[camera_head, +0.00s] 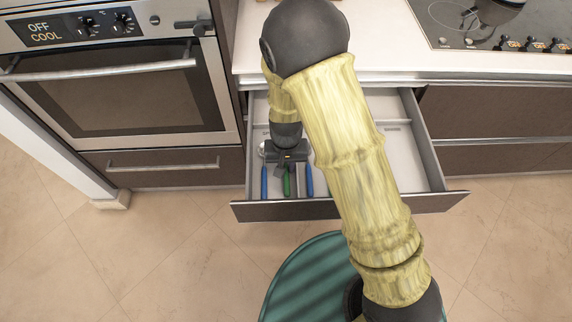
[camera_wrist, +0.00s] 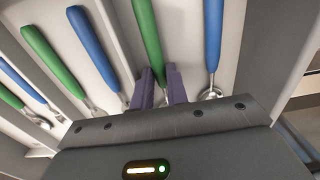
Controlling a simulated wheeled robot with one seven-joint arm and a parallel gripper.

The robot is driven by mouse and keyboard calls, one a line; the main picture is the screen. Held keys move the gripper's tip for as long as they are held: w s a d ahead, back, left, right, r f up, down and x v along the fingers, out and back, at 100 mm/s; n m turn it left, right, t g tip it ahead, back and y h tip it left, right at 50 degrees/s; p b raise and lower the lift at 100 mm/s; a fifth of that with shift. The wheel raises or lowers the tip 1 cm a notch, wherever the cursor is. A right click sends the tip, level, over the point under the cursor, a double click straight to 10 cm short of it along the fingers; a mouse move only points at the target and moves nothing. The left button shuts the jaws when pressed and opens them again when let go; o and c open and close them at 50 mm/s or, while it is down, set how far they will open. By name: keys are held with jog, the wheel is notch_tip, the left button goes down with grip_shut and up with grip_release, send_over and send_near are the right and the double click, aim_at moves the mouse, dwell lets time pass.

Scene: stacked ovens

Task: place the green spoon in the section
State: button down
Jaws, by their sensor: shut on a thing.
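My gripper (camera_head: 288,160) points down into the open drawer (camera_head: 252,211). In the wrist view its purple fingers (camera_wrist: 160,86) are shut on a green handle (camera_wrist: 148,35). The green handle also shows in the head view (camera_head: 287,184), inside the drawer's left section (camera_wrist: 180,25). The head of this green utensil is hidden by my gripper, so I cannot see that it is a spoon. A blue-handled spoon (camera_wrist: 213,40) lies beside it in the same section. I cannot tell whether the green utensil touches the drawer floor.
The drawer's right part (camera_head: 415,150) looks empty. The counter (camera_head: 385,55) overhangs the drawer. An oven (camera_head: 125,85) stands left.

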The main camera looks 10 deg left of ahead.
jog(key=shift+f, duration=0.15)
jog(key=c, duration=1.7)
grip_release()
notch_tip(320, 180, up, 12)
jog(key=shift+r+p, duration=0.25)
jog(key=shift+p, duration=0.7)
jog(key=s+d+r+m+t, duration=0.1)
jog(key=d+r, duration=0.2)
jog(key=d, duration=0.5)
jog(key=s+d+r, duration=0.2)
jog(key=d+r, duration=0.1)
jog(key=d, duration=0.5)
jog(key=s+d+r+m+t, duration=0.1)
jog(key=d+r, duration=0.2)
jog(key=d, duration=0.5)
jog(key=shift+s+d+m+t, duration=0.1)
jog(key=shift+s+m+t, duration=0.2)
jog(key=shift+s, duration=0.05)
